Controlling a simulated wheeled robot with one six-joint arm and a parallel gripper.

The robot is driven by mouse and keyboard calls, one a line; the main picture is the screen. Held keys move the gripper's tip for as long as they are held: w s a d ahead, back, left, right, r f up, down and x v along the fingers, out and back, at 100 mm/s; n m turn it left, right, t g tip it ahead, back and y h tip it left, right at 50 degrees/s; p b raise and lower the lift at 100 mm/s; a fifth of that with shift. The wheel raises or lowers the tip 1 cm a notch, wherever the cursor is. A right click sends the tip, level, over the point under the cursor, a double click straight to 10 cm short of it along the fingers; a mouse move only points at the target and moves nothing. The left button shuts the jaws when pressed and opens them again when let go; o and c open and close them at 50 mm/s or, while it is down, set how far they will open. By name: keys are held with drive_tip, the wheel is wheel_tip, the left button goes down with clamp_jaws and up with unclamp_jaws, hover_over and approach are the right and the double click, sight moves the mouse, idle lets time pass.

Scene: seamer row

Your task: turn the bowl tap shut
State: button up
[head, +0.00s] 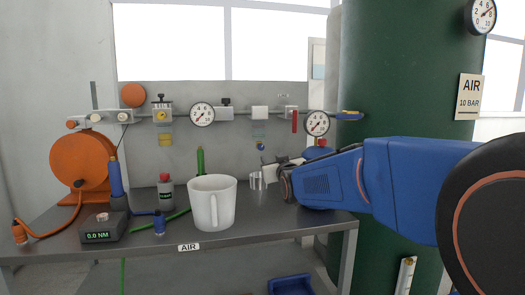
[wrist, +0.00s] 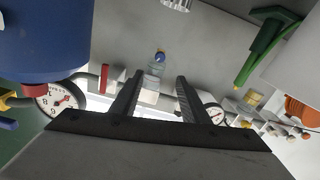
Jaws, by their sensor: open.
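The bowl tap (head: 260,147) is a small blue piece under a pale clear bowl (head: 259,133) on the wall air line. In the wrist view the tap (wrist: 159,57) shows as a round blue knob with a yellow mark, ahead of my jaws. The bowl (wrist: 156,70) shows between the two fingers' lines. My gripper (head: 270,168) is open and empty, lower than the tap and apart from it; its two fingers (wrist: 155,95) stand wide in the wrist view. Whether the tap is turned open or shut is too small to tell.
A white mug (head: 212,204) and a small metal cup (head: 256,181) stand on the bench near my gripper. Gauges (head: 202,114) and a red lever (head: 294,121) sit along the line. A green tool (head: 200,160) stands upright behind the mug. A large green tank (head: 405,80) rises at right.

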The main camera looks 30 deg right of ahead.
sight(261, 148)
drive_tip(key=x, duration=1.6)
drive_tip(key=shift+w+d, duration=0.1)
drive_tip(key=shift+w, duration=0.25)
clamp_jaws()
